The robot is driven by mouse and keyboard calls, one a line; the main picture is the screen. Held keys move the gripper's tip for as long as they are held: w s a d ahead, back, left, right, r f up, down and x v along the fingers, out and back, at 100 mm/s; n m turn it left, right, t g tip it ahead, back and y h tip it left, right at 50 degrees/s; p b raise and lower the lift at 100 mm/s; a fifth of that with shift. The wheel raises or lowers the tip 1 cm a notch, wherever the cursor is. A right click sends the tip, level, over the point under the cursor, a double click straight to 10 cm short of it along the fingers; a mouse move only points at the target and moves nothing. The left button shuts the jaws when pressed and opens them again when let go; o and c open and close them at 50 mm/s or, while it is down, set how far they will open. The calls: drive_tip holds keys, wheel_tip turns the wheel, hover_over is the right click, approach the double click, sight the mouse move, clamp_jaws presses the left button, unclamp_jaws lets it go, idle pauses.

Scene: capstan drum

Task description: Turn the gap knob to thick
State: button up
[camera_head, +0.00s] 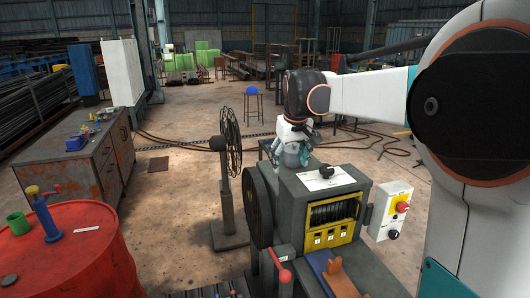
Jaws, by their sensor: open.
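A grey machine (282,205) stands in the lower middle of the view. On its top lies a white plate (330,183) with a small black knob (327,171). This looks like the gap knob, but its markings and pointer are too small to read. My gripper (304,158) is open and empty at the far left edge of the machine's top, pointing down, behind and left of the knob in the picture. It appears apart from the knob. Its exact height over the top cannot be told.
A control box (391,217) with a red button and a black knob stands at the machine's right. A lever with a red handle (279,266) is at the front. A pedestal fan (229,150), red drum (70,255) and workbench (75,160) stand left.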

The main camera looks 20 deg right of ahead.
drive_tip(key=w+d+r+g+p, duration=0.2)
drive_tip(key=w+d+r+p, duration=0.2)
drive_tip(key=w+d+p, duration=0.5)
drive_tip(key=g+p, duration=0.1)
drive_tip(key=p, duration=0.3)
approach(327, 168)
drive_tip(key=shift+m+y, duration=0.3)
drive_tip(key=shift+y, duration=0.1)
drive_tip(key=f, duration=0.8)
drive_tip(key=shift+w+d+f, duration=0.1)
drive_tip(key=shift+d+f, duration=0.2)
drive_tip(key=shift+f, duration=0.05)
drive_tip(key=c, duration=1)
